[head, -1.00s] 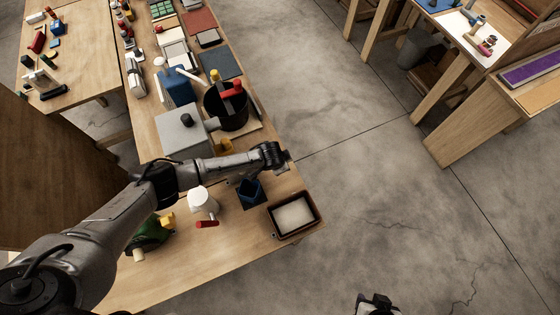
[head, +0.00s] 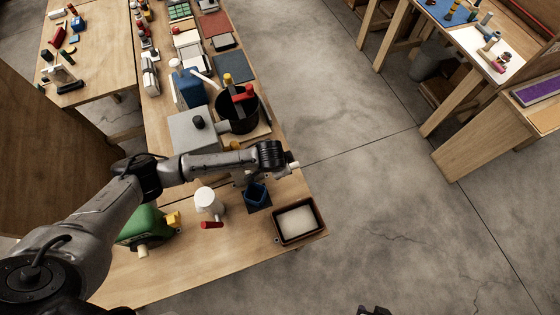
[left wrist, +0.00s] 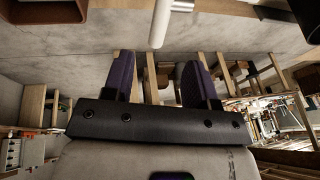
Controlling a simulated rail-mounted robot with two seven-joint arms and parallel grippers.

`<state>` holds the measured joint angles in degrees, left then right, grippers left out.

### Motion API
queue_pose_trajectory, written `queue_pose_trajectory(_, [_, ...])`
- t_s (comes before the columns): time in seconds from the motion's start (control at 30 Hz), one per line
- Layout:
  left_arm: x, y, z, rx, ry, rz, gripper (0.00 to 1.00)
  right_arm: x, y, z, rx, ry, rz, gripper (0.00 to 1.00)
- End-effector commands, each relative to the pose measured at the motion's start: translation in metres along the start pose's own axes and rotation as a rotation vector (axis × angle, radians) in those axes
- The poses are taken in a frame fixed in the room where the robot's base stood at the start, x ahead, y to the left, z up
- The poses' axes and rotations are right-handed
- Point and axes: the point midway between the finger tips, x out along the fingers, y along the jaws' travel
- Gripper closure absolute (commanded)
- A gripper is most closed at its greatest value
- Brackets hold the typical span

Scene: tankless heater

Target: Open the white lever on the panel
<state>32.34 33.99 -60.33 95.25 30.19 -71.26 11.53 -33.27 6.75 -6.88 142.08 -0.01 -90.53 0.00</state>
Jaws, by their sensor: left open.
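A white, rod-like lever (left wrist: 160,22) shows at the top of the left wrist view, with its rounded end pointing down. The panel behind it cannot be made out. My left gripper (left wrist: 157,70) is open, with two dark purple fingers set apart and nothing between them. The lever's end lies just beyond the fingertips, roughly in line with the gap, and does not seem to touch them. In the head view my left gripper (head: 288,163) reaches over the workbench's right edge. A dark part at the bottom edge, probably my right gripper (head: 373,311), is mostly cut off.
Open concrete floor (head: 370,195) lies to the right.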

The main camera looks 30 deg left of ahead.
Motion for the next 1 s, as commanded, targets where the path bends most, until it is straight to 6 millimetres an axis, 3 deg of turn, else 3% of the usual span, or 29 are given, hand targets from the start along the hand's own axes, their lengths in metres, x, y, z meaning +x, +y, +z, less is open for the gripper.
queue_pose_trajectory(0.3, [-0.029, 0.000, 0.000, 0.001, 0.000, 0.000, 0.47, -0.001, -0.001, 0.000, 0.003, 0.001, -0.002, 0.57])
queue_pose_trajectory(1.0, [-0.031, 0.000, 0.000, 0.004, 0.000, 0.000, 0.47, -0.001, 0.002, 0.000, -0.007, -0.001, 0.006, 0.57])
